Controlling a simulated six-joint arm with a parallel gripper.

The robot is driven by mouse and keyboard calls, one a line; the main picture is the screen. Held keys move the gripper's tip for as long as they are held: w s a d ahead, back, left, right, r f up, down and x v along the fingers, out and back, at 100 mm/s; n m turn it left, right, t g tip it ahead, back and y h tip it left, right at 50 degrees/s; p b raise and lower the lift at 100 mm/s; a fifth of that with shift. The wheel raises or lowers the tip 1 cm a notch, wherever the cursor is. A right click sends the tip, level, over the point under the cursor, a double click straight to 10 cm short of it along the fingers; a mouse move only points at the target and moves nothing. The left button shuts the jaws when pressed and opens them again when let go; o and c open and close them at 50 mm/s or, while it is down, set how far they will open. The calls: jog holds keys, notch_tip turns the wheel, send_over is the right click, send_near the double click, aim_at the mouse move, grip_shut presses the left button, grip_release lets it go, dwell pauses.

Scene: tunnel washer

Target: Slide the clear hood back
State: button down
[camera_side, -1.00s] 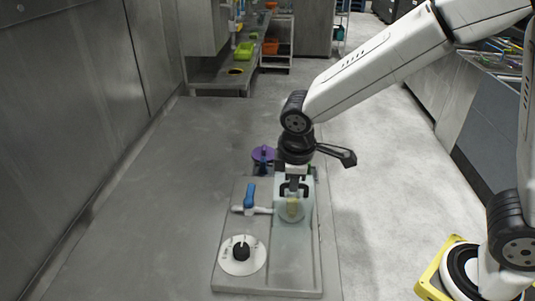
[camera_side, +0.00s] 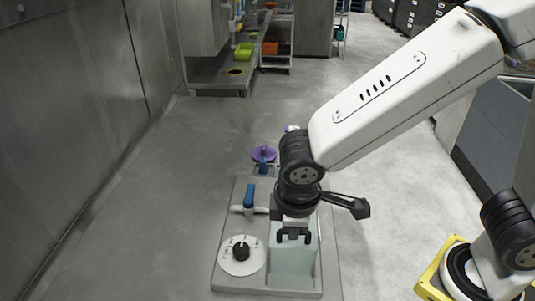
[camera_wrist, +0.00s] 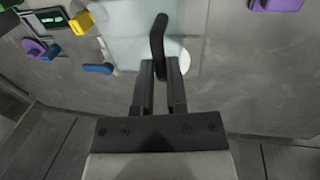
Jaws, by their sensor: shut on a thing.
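The clear hood (camera_side: 292,268) is a pale, see-through cover on the right side of the grey panel in the side view. It also shows in the wrist view (camera_wrist: 130,28) as a pale sheet. Its black bar handle (camera_wrist: 158,35) stands between my fingertips. My gripper (camera_side: 293,238) is shut on this handle, and its fingers (camera_wrist: 160,72) also show in the wrist view. In the side view, my wrist hides the hood's far part.
Left of the hood are a blue-handled lever (camera_side: 249,195) and a white dial (camera_side: 241,265) with a black knob. A purple wheel (camera_side: 264,153) stands beyond the panel.

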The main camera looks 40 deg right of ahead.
jog(key=shift+s+a, duration=0.6)
jog(key=shift+a, duration=0.15)
jog(key=c, duration=0.7)
grip_release()
jog(key=shift+o, duration=0.2)
jog(key=shift+r, duration=0.1)
notch_tip(320, 180, up, 8)
jog(key=s+a, duration=0.1)
jog(key=shift+f, duration=0.2)
jog(key=w+d+f+m, duration=0.1)
jog(key=d+f+m, duration=0.2)
jog(key=d, duration=0.4)
jog(key=d+f+m+y, duration=0.1)
jog(key=d+f+m, duration=0.2)
jog(key=d, duration=0.4)
jog(key=w+d+f+m+t, duration=0.1)
jog(key=d+f+m, duration=0.2)
jog(key=d+f, duration=0.2)
jog(key=shift+w+d+f+y, duration=0.3)
jog(key=shift+d+f, duration=0.05)
jog(key=shift+d, duration=0.55)
